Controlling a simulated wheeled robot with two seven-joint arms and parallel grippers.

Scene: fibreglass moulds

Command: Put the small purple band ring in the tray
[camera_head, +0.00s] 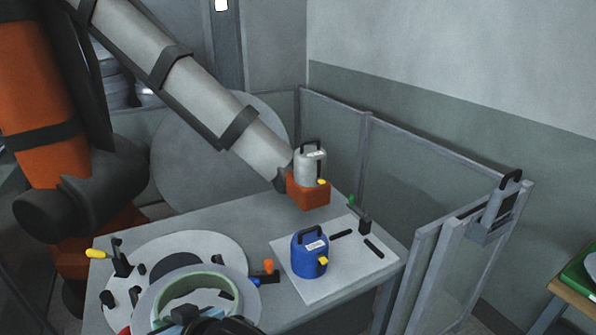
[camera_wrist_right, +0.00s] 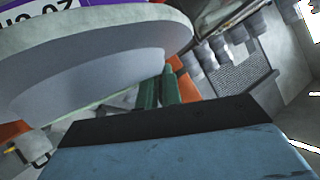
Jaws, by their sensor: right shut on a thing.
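In the right wrist view a pale grey ring-shaped piece (camera_wrist_right: 100,60) fills the upper left. It carries a purple and white label (camera_wrist_right: 80,10), cut off by the frame's top edge. My right gripper (camera_wrist_right: 160,90), with green fingers, is shut at its rim. In the head view a grey ring with a pale green inner wall (camera_head: 190,284) shows at the bottom, over the round plate. My right gripper (camera_head: 207,316) is dark and partly cut off at the ring's near side. I cannot make out a tray for certain. My left gripper is not in view.
The grey table (camera_head: 255,215) carries a round plate (camera_head: 210,246) with clamps, and a white board (camera_head: 345,270) with a blue canister (camera_head: 309,257). A grey canister (camera_head: 310,168) stands on an orange block (camera_head: 308,192) at the back. Partition panels (camera_head: 400,170) stand behind.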

